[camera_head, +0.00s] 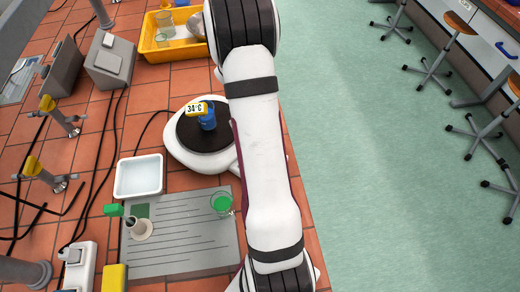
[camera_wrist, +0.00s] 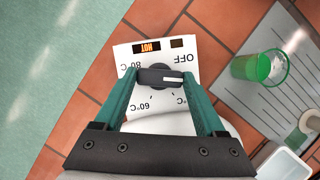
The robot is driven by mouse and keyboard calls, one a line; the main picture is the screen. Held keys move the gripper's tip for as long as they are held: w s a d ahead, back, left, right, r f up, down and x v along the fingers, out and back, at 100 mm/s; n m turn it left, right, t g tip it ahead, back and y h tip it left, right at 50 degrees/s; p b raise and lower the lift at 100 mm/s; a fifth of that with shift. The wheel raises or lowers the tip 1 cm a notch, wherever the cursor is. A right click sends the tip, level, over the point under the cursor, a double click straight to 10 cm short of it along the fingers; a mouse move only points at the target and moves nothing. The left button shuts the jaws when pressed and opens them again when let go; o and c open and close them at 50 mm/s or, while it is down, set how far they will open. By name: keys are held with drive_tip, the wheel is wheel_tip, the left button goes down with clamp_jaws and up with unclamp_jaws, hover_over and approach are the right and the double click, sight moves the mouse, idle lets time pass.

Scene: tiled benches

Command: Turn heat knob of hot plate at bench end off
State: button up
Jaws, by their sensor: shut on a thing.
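The hot plate (camera_head: 178,150) is a white unit with a round black top on the tiled bench, partly hidden by my arm. A blue item (camera_head: 208,122) with a "34°C" tag stands on it. In the wrist view its white control panel (camera_wrist: 125,52) appears upside down, with OFF, 80°C and 60°C marks and a lit "HOT" display (camera_wrist: 150,46). The dark heat knob (camera_wrist: 150,77) lies between the green fingers of my gripper (camera_wrist: 160,80), which is shut on it. The knob's white mark points right, just below OFF. My gripper is hidden in the head view.
A grey grooved mat (camera_head: 180,245) holds a green-filled beaker (camera_head: 221,203), also in the wrist view (camera_wrist: 250,68). A white tray (camera_head: 139,176) sits left of the hot plate. A yellow tray (camera_head: 160,50) with glassware stands at the back. Cables cross the left. Floor lies right.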

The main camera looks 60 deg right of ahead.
drive_tip(key=shift+n+h, duration=0.5)
drive_tip(key=shift+n, duration=0.7)
drive_tip(key=o, duration=1.3)
drive_tip(key=shift+a, duration=0.1)
drive_tip(key=v, duration=1.6)
drive_tip(key=shift+w+f, duration=0.1)
drive_tip(key=shift+w, duration=0.1)
drive_tip(key=s+a+r+m+t, duration=0.1)
drive_tip(key=s+a+r, duration=0.15)
drive_tip(key=a, duration=0.75)
drive_tip(key=s+a+r+m+t, duration=0.1)
drive_tip(key=s+a+m+t, duration=0.15)
drive_tip(key=a, duration=0.75)
drive_tip(key=shift+m+t+y, duration=0.25)
drive_tip(key=shift+m+y, duration=0.65)
drive_tip(key=shift+m, duration=0.05)
drive_tip(key=s+a, duration=0.2)
drive_tip(key=s, duration=0.1)
drive_tip(key=s+a+f, duration=0.1)
drive_tip(key=s+a, duration=0.1)
drive_tip(key=a, duration=0.1)
drive_tip(key=s+a+f, duration=0.1)
drive_tip(key=s+a, duration=0.1)
drive_tip(key=s, duration=0.1)
drive_tip(key=shift+s+a+f, duration=0.2)
drive_tip(key=shift+s+a, duration=0.05)
drive_tip(key=shift+s, duration=0.05)
